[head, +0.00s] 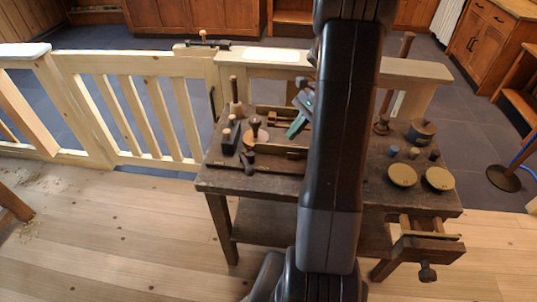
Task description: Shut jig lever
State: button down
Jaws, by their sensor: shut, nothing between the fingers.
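Teal and grey parts just left of my arm look like my gripper (297,125), shut and empty. They are over the bench's middle, apart from the lever and to its left. The rest of the gripper is hidden behind my arm.
The workbench (225,178) carries a mushroom-shaped turned piece (255,123), two round brass-coloured dishes (402,175) (439,178), a dark round pot (422,131) and small pegs. A vise (428,248) juts from its front right. A pale railing (130,65) runs behind. Floor at left is mostly clear.

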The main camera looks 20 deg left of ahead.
send_near(246, 163)
jog(key=d+f, duration=0.2)
jog(key=s+d+f, duration=0.1)
jog(key=d+f, duration=0.1)
jog(key=shift+f, duration=0.1)
jog(key=shift+s+a+f+p, duration=0.15)
jog(key=shift+s+a+f, duration=0.1)
jog(key=shift+s+a, duration=0.35)
jog(key=shift+s+a+f+p, duration=0.15)
jog(key=shift+s+a+f, duration=0.1)
jog(key=shift+s+a, duration=0.35)
jog(key=shift+s+a+f, duration=0.15)
jog(key=shift+s+a, duration=0.15)
jog(key=shift+s, duration=0.05)
